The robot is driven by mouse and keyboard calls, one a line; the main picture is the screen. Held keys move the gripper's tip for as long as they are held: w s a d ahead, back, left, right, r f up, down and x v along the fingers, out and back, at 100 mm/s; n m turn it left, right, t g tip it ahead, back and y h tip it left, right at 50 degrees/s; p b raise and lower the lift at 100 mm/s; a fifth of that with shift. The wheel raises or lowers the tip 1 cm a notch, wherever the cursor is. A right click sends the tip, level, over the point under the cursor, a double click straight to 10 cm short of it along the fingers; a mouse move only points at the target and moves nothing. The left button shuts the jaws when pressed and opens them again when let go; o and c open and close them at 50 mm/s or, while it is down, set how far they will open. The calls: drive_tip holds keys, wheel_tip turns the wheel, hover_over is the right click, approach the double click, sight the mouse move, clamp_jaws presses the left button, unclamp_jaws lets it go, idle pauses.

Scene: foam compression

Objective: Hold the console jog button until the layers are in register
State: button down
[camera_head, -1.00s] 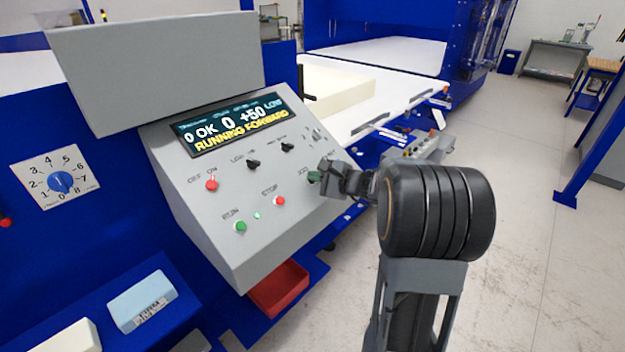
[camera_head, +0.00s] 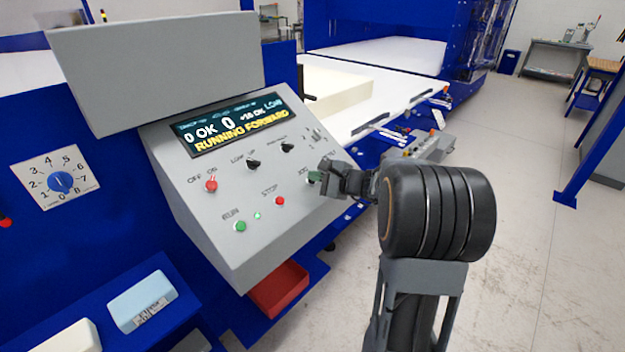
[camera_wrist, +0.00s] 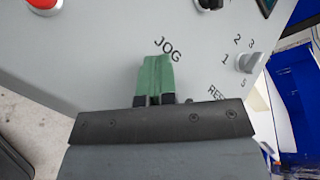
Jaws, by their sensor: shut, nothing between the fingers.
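The grey console (camera_head: 235,180) has a green jog button (camera_head: 314,176) at the right of its sloped face. In the wrist view the green shape (camera_wrist: 155,74) sits right below the JOG label. My gripper (camera_head: 324,177) is shut, with its fingertips at the jog button. They largely hide it, so how far it is pressed cannot be seen. The display (camera_head: 232,125) reads "RUNNING FORWARD" in yellow, with "0 OK", "0" and a small reading that looks like "+18 OK" above, then "LOW".
A red stop button (camera_head: 280,201), a green run button (camera_head: 240,226), a red off/on switch (camera_head: 211,186) and black knobs share the panel. A pale foam block (camera_head: 335,88) lies on the white table behind. A red bin (camera_head: 279,290) is below the console.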

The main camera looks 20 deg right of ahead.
drive_tip(key=shift+s+d+r, duration=0.15)
drive_tip(key=shift+s+r, duration=0.2)
drive_tip(key=shift+r, duration=0.3)
drive_tip(key=shift+r+p, duration=0.1)
drive_tip(key=shift+p, duration=0.2)
drive_tip(key=r, duration=0.1)
drive_tip(key=s+r+p, duration=0.1)
drive_tip(key=s+d+r+p, duration=0.1)
drive_tip(key=r, duration=0.1)
drive_tip(key=shift+s+r, duration=0.1)
drive_tip(key=shift+s, duration=0.1)
idle(0.4)
